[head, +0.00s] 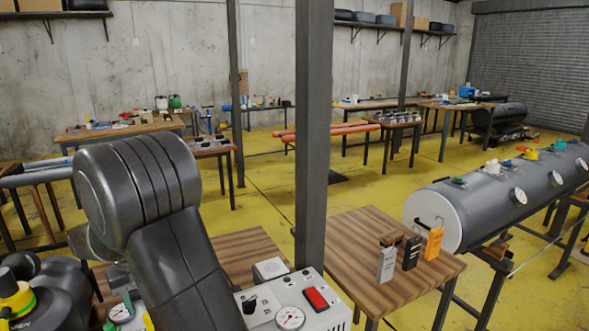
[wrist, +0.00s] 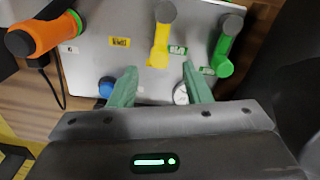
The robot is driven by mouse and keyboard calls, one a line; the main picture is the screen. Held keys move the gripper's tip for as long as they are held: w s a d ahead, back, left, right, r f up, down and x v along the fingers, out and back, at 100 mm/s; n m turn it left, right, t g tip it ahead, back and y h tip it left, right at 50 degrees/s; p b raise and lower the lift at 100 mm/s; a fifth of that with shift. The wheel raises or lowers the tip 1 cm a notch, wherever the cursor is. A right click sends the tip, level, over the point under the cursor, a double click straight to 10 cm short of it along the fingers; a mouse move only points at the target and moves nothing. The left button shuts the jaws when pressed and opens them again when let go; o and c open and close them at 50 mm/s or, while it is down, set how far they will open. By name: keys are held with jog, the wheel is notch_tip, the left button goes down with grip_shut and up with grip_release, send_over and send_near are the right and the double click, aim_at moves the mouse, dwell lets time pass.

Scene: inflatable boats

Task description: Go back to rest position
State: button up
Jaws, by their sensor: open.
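My gripper (wrist: 160,78) shows in the wrist view with its two green fingers spread apart and nothing between them. It is over a light grey panel (wrist: 88,72). A yellow handle (wrist: 161,38) stands on the panel just beyond the gap between the fingertips. A green handle (wrist: 228,45) is to the right and an orange handle (wrist: 38,38) to the left. A blue knob (wrist: 107,87) is beside the left finger, and a round white gauge (wrist: 181,95) is by the right finger. In the head view my arm blocks much of the lower left, and I cannot make out the fingers there.
A dark metal post (head: 313,130) rises close in front. A white control box (head: 300,300) with a red switch is at the bottom. A wooden table (head: 345,235) holds small handheld devices. A large grey cylinder (head: 470,205) lies right. Yellow floor (head: 270,205) is open behind.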

notch_tip(320, 180, down, 5)
jog(key=shift+r, duration=0.1)
jog(key=shift+d, duration=0.1)
dwell(0.4)
jog(key=shift+r, duration=0.2)
notch_tip(320, 180, up, 14)
notch_tip(320, 180, down, 14)
jog(key=shift+f, duration=0.25)
jog(key=shift+w+d+m, duration=0.1)
jog(key=shift+d+m, duration=0.15)
jog(key=shift+m, duration=0.45)
jog(key=shift+w+d+m, duration=0.1)
jog(key=shift+d+m, duration=0.15)
jog(key=shift+m, duration=0.45)
